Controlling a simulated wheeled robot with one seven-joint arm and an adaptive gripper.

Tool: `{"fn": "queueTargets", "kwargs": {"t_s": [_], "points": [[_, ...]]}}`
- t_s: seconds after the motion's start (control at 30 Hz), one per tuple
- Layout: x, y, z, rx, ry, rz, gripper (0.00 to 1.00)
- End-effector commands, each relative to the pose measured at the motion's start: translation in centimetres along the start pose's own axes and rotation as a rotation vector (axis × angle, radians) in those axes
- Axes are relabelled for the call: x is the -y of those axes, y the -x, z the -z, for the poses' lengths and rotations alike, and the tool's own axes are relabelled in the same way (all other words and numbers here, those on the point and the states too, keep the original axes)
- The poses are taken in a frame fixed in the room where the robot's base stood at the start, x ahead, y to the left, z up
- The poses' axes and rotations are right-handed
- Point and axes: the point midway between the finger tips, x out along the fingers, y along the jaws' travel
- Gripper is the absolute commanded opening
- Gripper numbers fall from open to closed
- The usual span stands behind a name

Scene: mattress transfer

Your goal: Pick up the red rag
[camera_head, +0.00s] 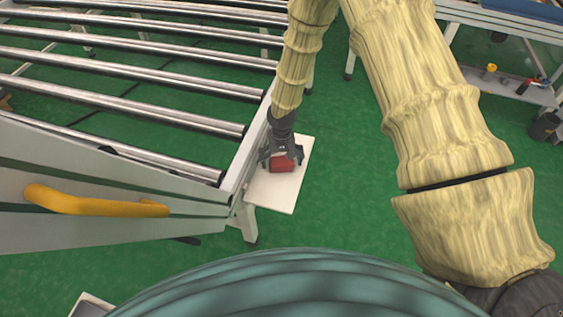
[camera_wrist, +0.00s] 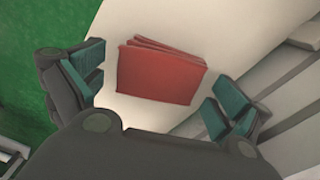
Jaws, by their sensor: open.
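The red rag (camera_head: 283,164) lies folded on a small white shelf (camera_head: 285,197) beside the roller frame in the head view. In the wrist view the red rag (camera_wrist: 160,75) shows as a layered stack on the white surface. My gripper (camera_head: 281,157) is right above the rag in the head view, pointing down. In the wrist view my gripper (camera_wrist: 152,92) is open, with one teal-padded finger on each side of the rag and a gap between each finger and the rag. Nothing is held.
A roller conveyor (camera_head: 125,98) with a yellow handle (camera_head: 90,204) stands at the left, its frame close beside the shelf. Green floor (camera_head: 345,210) is clear to the right of the shelf. A bench with small items (camera_head: 505,85) stands at the far right.

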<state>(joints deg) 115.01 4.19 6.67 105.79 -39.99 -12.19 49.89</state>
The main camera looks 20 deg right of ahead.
Motion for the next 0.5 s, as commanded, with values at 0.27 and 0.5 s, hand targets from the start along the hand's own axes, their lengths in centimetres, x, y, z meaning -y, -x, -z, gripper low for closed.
{"fn": "queueTargets", "kwargs": {"t_s": [0.27, 0.5], "points": [[0.00, -0.09, 0.01, 0.000, 0.000, 0.000, 0.95], [-0.01, -0.07, 0.00, 0.000, 0.000, 0.000, 0.52]]}}
